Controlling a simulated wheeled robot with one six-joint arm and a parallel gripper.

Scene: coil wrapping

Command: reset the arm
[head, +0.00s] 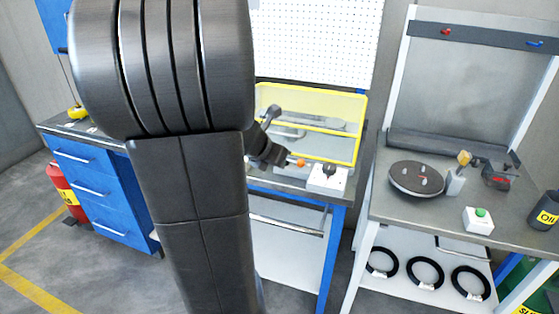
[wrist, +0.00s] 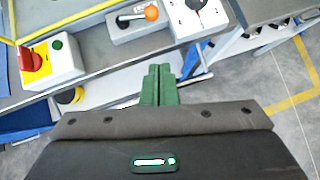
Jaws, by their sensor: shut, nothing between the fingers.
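My gripper (wrist: 158,72) shows in the wrist view, with its two green fingers closed together and nothing between them. It points toward the front of a workbench with controls and does not visibly touch anything. In the head view, my large dark arm fills the left middle, and its dark wrist part (head: 265,150) shows beside the yellow-framed guard (head: 312,160). The fingers cannot be made out in the head view.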

